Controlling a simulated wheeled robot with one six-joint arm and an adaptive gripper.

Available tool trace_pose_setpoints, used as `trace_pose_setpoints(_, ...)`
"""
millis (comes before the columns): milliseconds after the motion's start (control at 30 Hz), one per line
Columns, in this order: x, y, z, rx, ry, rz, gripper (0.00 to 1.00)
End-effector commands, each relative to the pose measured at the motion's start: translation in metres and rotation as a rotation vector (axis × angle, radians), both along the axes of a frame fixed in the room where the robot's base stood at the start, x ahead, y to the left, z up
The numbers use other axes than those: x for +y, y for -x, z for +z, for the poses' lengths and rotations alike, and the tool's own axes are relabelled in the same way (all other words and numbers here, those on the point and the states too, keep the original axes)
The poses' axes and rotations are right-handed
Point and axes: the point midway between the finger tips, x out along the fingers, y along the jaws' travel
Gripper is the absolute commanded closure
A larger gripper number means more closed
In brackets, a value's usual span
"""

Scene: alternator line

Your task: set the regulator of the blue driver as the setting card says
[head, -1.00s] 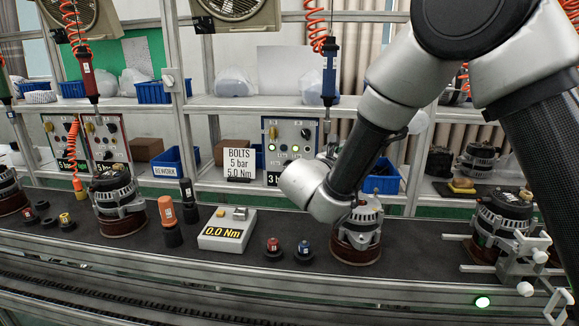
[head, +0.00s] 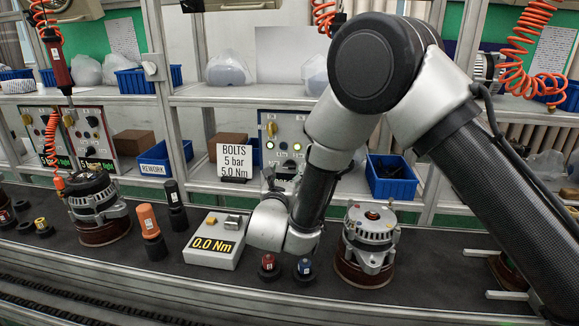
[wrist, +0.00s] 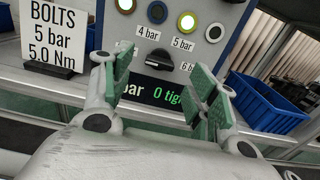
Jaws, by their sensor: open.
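The setting card (head: 233,158) reads "BOLTS 5 bar 5.0 Nm"; it also shows in the wrist view (wrist: 55,38). Right of it stands the blue-edged control panel (head: 283,128). In the wrist view, its black regulator knob (wrist: 159,60) sits among the labels 4 bar, 5 bar and 6 bar. Which label it points at is unclear. The display (wrist: 165,96) below shows "bar 0 tig..."; its number is hidden. My gripper (wrist: 165,84) is open, its green-padded fingers apart before the panel, below the knob and not around it. The blue driver is mostly hidden behind my arm.
A blue bin (head: 391,178) stands right of the panel. On the belt are a torque tester (head: 217,238) reading 0.0 Nm, red (head: 268,267) and blue (head: 305,268) sockets, and an alternator (head: 368,240) close to my arm.

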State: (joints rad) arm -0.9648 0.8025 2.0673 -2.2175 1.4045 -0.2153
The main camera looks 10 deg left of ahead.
Motion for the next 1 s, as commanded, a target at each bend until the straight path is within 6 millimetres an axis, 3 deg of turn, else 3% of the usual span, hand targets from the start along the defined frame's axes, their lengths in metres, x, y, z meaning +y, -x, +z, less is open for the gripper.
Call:
trace_pose_setpoints(100, 0.0, -0.022, -0.001, 0.0, 0.001, -0.004, 0.41)
trace_pose_setpoints(300, 0.002, -0.047, 0.0, 0.0, 0.0, -0.002, 0.41)
trace_pose_setpoints(633, 0.002, -0.053, 0.0, 0.0, 0.001, -0.001, 0.41)
trace_pose_setpoints(667, 0.002, -0.053, 0.0, 0.0, 0.001, -0.001, 0.43)
trace_pose_setpoints(900, 0.002, -0.053, 0.0, 0.0, 0.001, -0.001, 0.87)
trace_pose_setpoints(1000, 0.002, -0.053, 0.0, 0.0, 0.0, -0.001, 0.87)
